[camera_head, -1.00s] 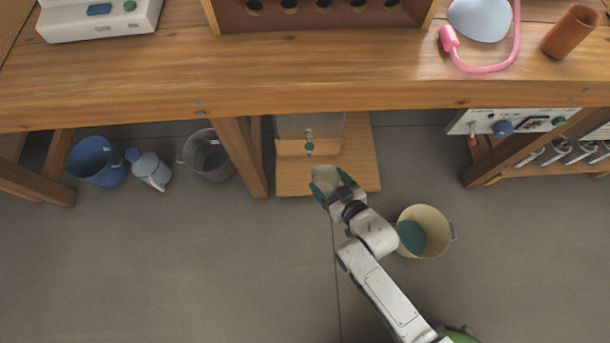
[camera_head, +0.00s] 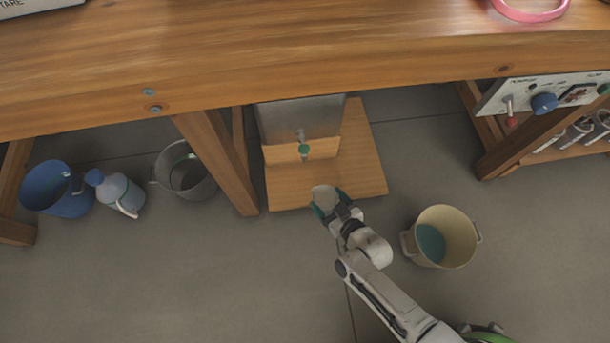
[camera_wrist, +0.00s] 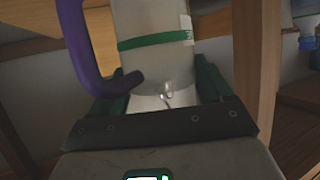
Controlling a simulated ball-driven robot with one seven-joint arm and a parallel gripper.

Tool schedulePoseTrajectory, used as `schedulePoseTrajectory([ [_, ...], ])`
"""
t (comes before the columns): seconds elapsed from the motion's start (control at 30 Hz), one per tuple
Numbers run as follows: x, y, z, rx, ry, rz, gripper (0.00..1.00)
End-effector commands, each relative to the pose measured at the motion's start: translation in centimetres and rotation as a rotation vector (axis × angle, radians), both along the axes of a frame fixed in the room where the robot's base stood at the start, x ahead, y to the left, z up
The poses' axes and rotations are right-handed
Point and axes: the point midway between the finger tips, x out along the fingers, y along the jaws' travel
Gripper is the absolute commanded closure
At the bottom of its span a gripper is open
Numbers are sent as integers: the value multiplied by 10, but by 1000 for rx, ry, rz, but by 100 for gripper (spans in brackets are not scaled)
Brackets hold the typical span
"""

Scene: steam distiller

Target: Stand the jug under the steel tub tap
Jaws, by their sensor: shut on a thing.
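My gripper (camera_head: 328,203) is shut on the jug (camera_head: 325,196), a pale grey vessel. In the wrist view the jug (camera_wrist: 155,60) shows a green band and a purple handle at left, between my green fingers. The steel tub (camera_head: 300,116) stands under the bench, on a wooden base. Its tap (camera_head: 304,149) has a green knob and faces the front. In the head view the jug overlaps the front edge of the wooden base (camera_head: 360,170), in front of the tap and slightly right of it. The jug's height above the base is hard to tell.
A bench leg (camera_head: 216,160) stands left of the base. Beyond it are a grey bucket (camera_head: 190,178), a spray bottle (camera_head: 119,192) and a blue bucket (camera_head: 55,190). A cream bucket (camera_head: 448,230) stands on the floor at right. The bench top (camera_head: 300,60) overhangs the tub.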

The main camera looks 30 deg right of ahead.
Motion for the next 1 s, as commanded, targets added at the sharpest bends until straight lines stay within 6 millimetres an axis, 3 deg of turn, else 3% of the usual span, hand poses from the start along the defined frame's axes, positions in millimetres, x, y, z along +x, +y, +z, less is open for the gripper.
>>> schedulePoseTrajectory([
  [0.3, 80, 6, 0, 2, -3, -2, 85],
  [0.5, 118, 9, 0, 1, -2, 0, 85],
  [0.73, 128, 10, -3, 1, 1, 1, 85],
  [1.0, 128, 10, -32, 1, 1, 1, 85],
])
